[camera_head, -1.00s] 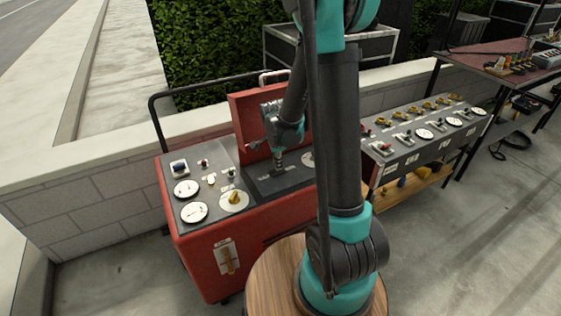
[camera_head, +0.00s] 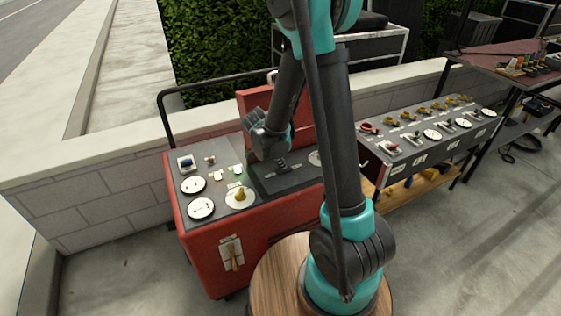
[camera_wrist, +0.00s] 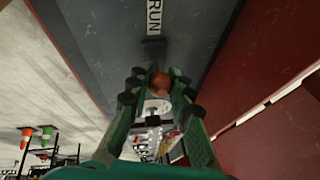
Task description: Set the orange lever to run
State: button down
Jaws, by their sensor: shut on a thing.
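The orange lever's round knob (camera_wrist: 161,83) sits between my fingers in the wrist view. My gripper (camera_wrist: 160,92) is shut on it. A white RUN label (camera_wrist: 154,16) is on the dark panel just beyond the fingertips, at the top of that view. In the head view my gripper's wrist is low over the dark lever plate (camera_head: 300,177) on the red machine (camera_head: 207,262). The fingers and knob are not clear there.
The grey panel holds white gauges (camera_head: 201,208) and a yellow knob (camera_head: 240,194). A raised red lid (camera_head: 254,101) stands behind my gripper. A second control bench (camera_head: 425,135) is at the right. A low block wall (camera_head: 90,195) runs behind.

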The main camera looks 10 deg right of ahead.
jog(key=c, duration=1.3)
grip_release()
jog(key=shift+c, duration=0.2)
jog(key=v, duration=1.2)
jog(key=s+d+f+n+y, duration=0.2)
jog(key=s+d+n, duration=0.3)
jog(key=s+n, duration=0.3)
jog(key=s+d+f+n+y, duration=0.2)
jog(key=s+d+n, duration=0.4)
jog(key=s+n, duration=0.2)
jog(key=shift+s+d+n+t, duration=0.25)
jog(key=shift+s+n+t, duration=0.05)
jog(key=shift+t, duration=0.1)
